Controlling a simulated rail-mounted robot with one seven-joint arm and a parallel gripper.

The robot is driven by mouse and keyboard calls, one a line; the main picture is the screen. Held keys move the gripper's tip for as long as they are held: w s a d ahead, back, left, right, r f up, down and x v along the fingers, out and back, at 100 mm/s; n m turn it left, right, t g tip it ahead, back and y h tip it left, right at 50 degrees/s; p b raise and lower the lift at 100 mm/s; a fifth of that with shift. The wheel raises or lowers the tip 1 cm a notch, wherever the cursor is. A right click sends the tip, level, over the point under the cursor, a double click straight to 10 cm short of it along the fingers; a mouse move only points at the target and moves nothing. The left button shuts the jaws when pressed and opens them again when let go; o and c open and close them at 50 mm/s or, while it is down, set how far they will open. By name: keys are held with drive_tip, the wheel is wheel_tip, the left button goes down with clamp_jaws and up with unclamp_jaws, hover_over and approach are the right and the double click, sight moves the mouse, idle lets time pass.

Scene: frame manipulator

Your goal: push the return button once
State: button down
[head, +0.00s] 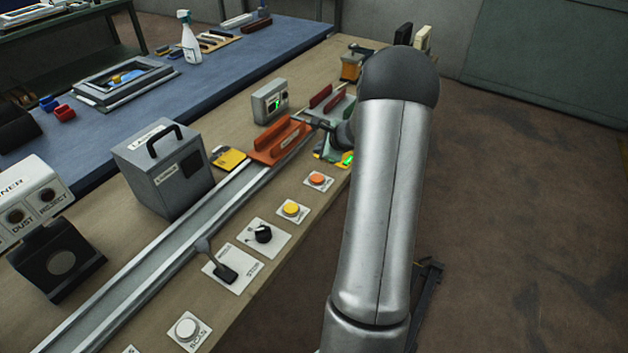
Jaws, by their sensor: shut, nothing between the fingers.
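A row of labelled controls runs along the near edge of the bench. It holds an orange button (316,179), a yellow button (291,208), a black rotary knob (263,233), a black lever (222,270) and a white button (187,327). The labels are too small to read surely, so I cannot tell which button is the return button. My gripper (311,120) is shut and empty, small and dark, above the far end of the orange carriage (279,141), beyond the orange button. My arm hides part of the bench's right side.
A metal rail (175,243) runs along the bench behind the controls. A grey box with a handle (165,170), a yellow pad (229,158) and a small display box (270,101) stand beyond it. A dark scanner-like unit (55,260) is at left. Floor at right is open.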

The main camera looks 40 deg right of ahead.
drive_tip(key=shift+d+f, duration=0.1)
drive_tip(key=shift+f, duration=0.05)
drive_tip(key=b, duration=0.6)
hover_over(320, 180)
wheel_tip(320, 180, down, 8)
drive_tip(key=shift+w+d+r, duration=0.1)
drive_tip(key=shift+f+b, duration=0.4)
drive_tip(key=shift+b, duration=0.3)
drive_tip(key=shift+f, duration=0.1)
idle(1.3)
drive_tip(key=shift+f+b, duration=0.35)
drive_tip(key=shift+b, duration=0.3)
drive_tip(key=shift+f+b, duration=0.45)
drive_tip(key=shift+b, duration=0.15)
idle(0.4)
idle(0.3)
drive_tip(key=shift+r+p, duration=0.55)
drive_tip(key=shift+r, duration=0.3)
